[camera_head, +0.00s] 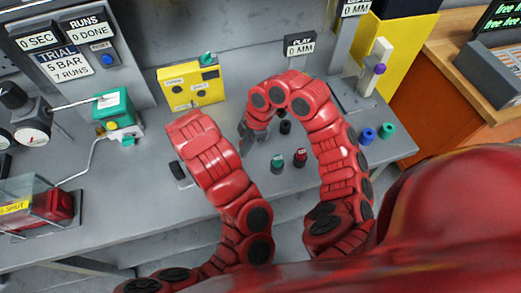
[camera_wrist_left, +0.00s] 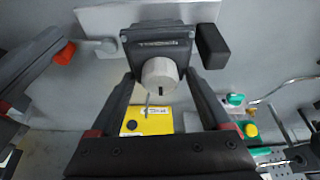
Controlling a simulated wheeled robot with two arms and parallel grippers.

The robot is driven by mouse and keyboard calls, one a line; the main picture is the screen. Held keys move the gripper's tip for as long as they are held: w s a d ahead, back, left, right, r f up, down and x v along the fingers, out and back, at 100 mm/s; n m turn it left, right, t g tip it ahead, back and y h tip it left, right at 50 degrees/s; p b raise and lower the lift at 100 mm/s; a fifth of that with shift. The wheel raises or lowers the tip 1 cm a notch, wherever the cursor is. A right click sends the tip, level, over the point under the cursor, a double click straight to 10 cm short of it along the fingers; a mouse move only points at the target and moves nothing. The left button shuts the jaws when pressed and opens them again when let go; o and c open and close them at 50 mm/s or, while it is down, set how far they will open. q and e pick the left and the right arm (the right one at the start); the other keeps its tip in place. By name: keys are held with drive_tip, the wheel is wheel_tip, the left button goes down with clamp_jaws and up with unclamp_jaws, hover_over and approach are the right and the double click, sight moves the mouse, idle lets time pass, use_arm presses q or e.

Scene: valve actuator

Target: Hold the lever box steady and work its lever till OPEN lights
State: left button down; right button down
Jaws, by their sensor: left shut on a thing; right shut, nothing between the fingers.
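In the left wrist view, the lever box (camera_wrist_left: 157,42) looks like a dark block with a label strip and a round pale boss. My left gripper (camera_wrist_left: 161,76) is shut on it, one finger on each side. A pale bar, seemingly its lever (camera_wrist_left: 100,46), sticks out to the left. In the head view my left wrist hides the box. My right gripper (camera_head: 254,136) is shut and empty, pointing down beside it; whether it touches the lever I cannot tell. A yellow box (camera_head: 208,92) with small labels and dark round spots stands behind; I see no lit lamp.
A green-topped valve unit (camera_head: 118,108) with piping stands left of the yellow box. Several small capped pieces, one of them red (camera_head: 301,158), stand on the bench right of my right gripper.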

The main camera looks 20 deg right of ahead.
drive_tip(key=shift+m, duration=0.3)
drive_tip(key=s+a, duration=0.2)
drive_tip(key=a, duration=0.1)
drive_tip(key=s+a, duration=0.1)
drive_tip(key=a, duration=0.1)
drive_tip(key=shift+a, duration=0.15)
drive_tip(key=shift+s+a+m+t, duration=0.1)
drive_tip(key=shift+a+m+t, duration=0.15)
drive_tip(key=shift+m, duration=0.3)
drive_tip(key=shift+a+m+t, duration=0.1)
drive_tip(key=shift+m+t, duration=0.15)
drive_tip(key=shift+m, duration=0.3)
drive_tip(key=shift+a+r, duration=0.15)
drive_tip(key=shift+a, duration=0.15)
drive_tip(key=v, duration=0.9)
drive_tip(key=shift+s+d+f+m+t+y, duration=0.2)
drive_tip(key=shift+s+d+m+t+y, duration=0.25)
drive_tip(key=shift+s+d+m, duration=1.05)
drive_tip(key=shift+s+d+f+m+t+y, duration=0.2)
drive_tip(key=shift+s+d+m+t+y, duration=0.3)
drive_tip(key=shift+d+m, duration=1.75)
drive_tip(key=shift+s+d+f+m+t+y, duration=0.25)
drive_tip(key=shift+s+d+m+y, duration=0.3)
drive_tip(key=shift+s+d+m, duration=1.3)
drive_tip(key=shift+w+a+m, duration=0.4)
drive_tip(key=shift+w+a, duration=0.05)
drive_tip(key=shift+w, duration=0.25)
